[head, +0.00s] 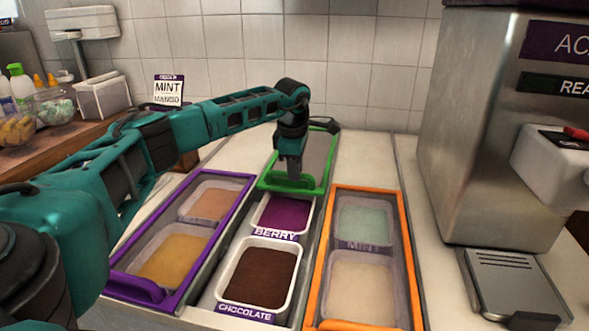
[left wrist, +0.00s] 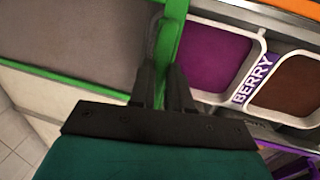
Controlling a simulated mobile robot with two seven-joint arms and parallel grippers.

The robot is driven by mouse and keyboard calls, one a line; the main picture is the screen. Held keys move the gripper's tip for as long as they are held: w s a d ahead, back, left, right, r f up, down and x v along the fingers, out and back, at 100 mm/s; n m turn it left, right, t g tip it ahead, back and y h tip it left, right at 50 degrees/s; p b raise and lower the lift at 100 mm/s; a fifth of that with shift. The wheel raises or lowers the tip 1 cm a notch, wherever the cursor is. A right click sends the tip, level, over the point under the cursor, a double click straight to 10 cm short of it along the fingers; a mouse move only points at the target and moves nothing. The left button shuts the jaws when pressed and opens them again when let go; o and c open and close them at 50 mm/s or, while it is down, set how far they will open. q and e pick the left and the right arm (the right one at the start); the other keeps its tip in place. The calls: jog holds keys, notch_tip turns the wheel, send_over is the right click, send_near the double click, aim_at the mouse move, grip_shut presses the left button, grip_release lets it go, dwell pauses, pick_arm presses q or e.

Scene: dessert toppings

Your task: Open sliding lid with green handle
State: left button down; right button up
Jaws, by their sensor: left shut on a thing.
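The sliding lid with green frame (head: 328,160) lies at the back of the middle column. Its green handle is at its front edge, under my left gripper (head: 293,170). My left gripper is shut on the green handle, and its fingers straddle the green bar in the left wrist view (left wrist: 168,75). The lid stands back past the berry tub (head: 284,214) and the chocolate tub (head: 258,276), and both tubs show uncovered in front of it. My right gripper is not in view.
A purple-framed lid (head: 240,190) covers two tubs on the left. An orange-framed lid (head: 407,230) covers the mint tub and another on the right. A steel machine (head: 470,130) stands at the right. A mint mango sign (head: 168,90) stands at the back left.

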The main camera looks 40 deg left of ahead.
pick_arm(q)
jog(key=shift+w+a, duration=0.45)
jog(key=shift+w, duration=0.4)
jog(key=shift+w+a, duration=0.4)
jog(key=shift+w, duration=0.4)
jog(key=c, duration=1.1)
grip_release()
jog(key=shift+r, duration=0.1)
jog(key=r, duration=0.4)
jog(key=s+r+p, duration=0.1)
jog(key=r, duration=0.3)
jog(key=s+d+r+p, duration=0.1)
jog(key=r, duration=0.3)
jog(key=shift+s+d+r, duration=0.1)
jog(key=shift+s+r, duration=0.05)
jog(key=shift+r, duration=0.1)
